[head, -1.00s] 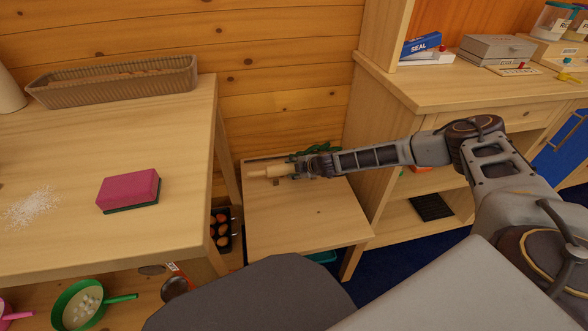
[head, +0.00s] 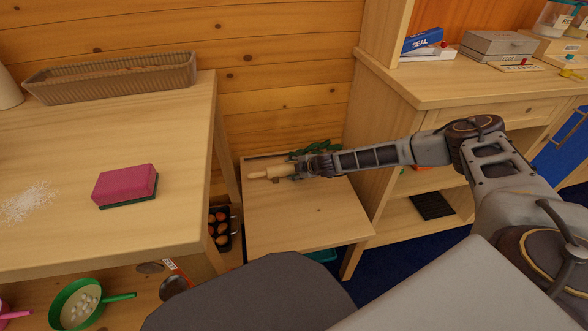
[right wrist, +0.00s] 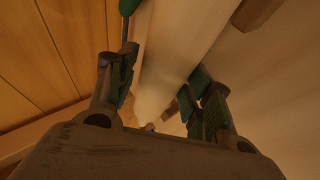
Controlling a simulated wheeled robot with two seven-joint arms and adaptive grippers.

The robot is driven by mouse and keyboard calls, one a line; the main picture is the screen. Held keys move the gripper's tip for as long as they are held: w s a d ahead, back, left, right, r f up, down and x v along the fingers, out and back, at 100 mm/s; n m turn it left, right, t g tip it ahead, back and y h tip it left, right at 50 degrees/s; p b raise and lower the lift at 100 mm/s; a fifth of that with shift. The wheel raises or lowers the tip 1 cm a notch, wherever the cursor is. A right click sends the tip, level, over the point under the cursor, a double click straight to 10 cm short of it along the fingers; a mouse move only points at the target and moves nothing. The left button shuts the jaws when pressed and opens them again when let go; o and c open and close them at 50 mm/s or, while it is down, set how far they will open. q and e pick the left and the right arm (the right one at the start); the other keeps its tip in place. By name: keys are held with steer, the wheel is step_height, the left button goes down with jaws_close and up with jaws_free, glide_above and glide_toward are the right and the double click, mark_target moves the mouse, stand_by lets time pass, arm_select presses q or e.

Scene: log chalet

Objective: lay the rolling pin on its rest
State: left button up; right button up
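The pale wooden rolling pin (head: 270,173) is over the low wooden table, near its back left, one handle pointing left. My right gripper (head: 308,167) is around it. Brown wooden pieces (right wrist: 257,12), apparently of the rest, show beside and below the pin; one shows in the head view (head: 275,180). The pin hides most of the rest, and I cannot tell whether they touch. My left gripper is not in view.
The low table (head: 310,220) is clear in front. A higher table (head: 150,225) on the left holds a pink sponge (head: 124,186) and a ribbed tray (head: 110,80). A shelf unit (head: 440,85) stands right. A green object (head: 322,148) lies behind my gripper.

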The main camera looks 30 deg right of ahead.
steer(key=shift+o, duration=1.3)
steer(key=shift+s+d+r, duration=0.1)
steer(key=shift+s, duration=0.05)
steer(key=shift+v, duration=1.9)
steer(key=v, duration=0.7)
steer(key=shift+s+r, duration=0.2)
steer(key=shift+r, duration=0.05)
steer(key=shift+r, duration=0.15)
